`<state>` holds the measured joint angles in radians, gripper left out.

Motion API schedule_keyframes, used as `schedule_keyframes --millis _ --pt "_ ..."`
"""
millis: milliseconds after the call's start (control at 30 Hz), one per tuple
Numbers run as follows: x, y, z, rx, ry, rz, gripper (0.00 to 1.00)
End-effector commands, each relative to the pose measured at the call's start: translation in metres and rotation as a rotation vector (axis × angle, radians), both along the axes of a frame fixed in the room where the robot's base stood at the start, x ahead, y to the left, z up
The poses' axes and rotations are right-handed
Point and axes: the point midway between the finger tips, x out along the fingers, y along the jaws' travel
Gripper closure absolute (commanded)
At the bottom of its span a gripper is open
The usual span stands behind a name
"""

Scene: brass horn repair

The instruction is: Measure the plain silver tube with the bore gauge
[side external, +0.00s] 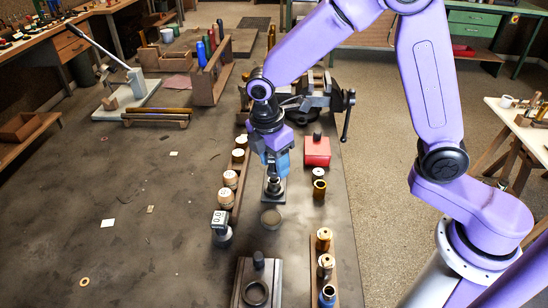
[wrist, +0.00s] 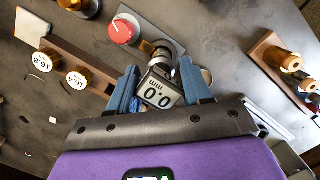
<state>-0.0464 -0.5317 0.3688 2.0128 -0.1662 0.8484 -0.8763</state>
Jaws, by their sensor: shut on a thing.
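My gripper (side external: 276,172) points down over the middle of the bench. In the wrist view its two blue fingers (wrist: 160,72) are shut on the bore gauge (wrist: 160,92), whose display reads 0.0 mm and sits between them. A silver, ring-ended tubular piece (wrist: 165,48) shows just beyond the display. In the side external view a short upright tube (side external: 274,184) stands on a dark square base directly under my fingers; it looks like the plain silver tube, but its finish is hard to tell. I cannot tell whether the gauge's probe touches or enters it.
A wide grey ring (side external: 271,218) lies in front.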

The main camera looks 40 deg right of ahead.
Motion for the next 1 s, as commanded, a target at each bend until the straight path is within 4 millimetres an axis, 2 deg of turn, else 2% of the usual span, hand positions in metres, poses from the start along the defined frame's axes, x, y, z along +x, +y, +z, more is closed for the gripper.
schedule_keyframes --millis 1000 --pt "0.000 0.000 -0.022 0.000 0.000 0.001 0.89"
